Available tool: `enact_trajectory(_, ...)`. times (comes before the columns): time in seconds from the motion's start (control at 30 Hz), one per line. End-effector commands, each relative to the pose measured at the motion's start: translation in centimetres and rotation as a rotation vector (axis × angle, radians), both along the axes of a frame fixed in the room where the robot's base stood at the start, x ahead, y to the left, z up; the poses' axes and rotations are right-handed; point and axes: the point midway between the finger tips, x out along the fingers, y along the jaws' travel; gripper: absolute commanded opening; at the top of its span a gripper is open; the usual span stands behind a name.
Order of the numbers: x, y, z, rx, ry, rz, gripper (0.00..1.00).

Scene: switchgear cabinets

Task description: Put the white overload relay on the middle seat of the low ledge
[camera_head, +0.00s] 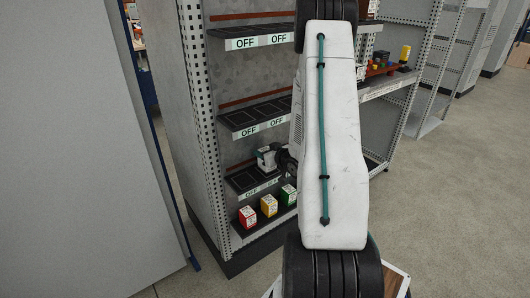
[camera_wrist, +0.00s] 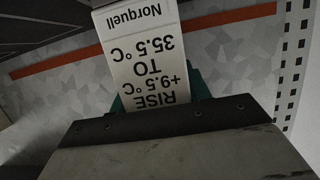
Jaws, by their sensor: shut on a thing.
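The white overload relay (camera_head: 264,159) is at the low ledge (camera_head: 262,189), in the cabinet just above the coloured boxes. In the wrist view the relay (camera_wrist: 143,62) fills the top centre, its printed label upside down, reading "Norquell" and temperature figures. My gripper (camera_head: 272,156) is shut on the relay; its teal fingers show beside it in the wrist view (camera_wrist: 158,98). Dark square seats show on the ledge's left part (camera_head: 240,180). My arm hides the ledge's right end. I cannot tell whether the relay touches a seat or hangs just above one.
Two higher ledges (camera_head: 255,116) with OFF labels lie above. Red (camera_head: 247,217), yellow (camera_head: 269,206) and green (camera_head: 289,195) boxes stand on the shelf below. A perforated upright (camera_head: 205,110) borders the left. Another rack with small parts (camera_head: 384,68) stands right.

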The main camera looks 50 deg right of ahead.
Motion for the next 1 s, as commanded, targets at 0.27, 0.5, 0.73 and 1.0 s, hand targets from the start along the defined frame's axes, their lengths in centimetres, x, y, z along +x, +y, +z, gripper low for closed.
enact_trajectory(0.27,0.0,0.0,-0.2,-0.002,-0.001,0.001,0.18)
enact_trajectory(0.5,0.0,0.0,-0.4,-0.002,-0.001,0.001,0.69)
enact_trajectory(0.73,0.0,0.0,-0.3,-0.002,-0.001,0.001,0.69)
enact_trajectory(1.0,-3.1,0.6,0.9,-0.001,-0.001,-0.004,0.69)
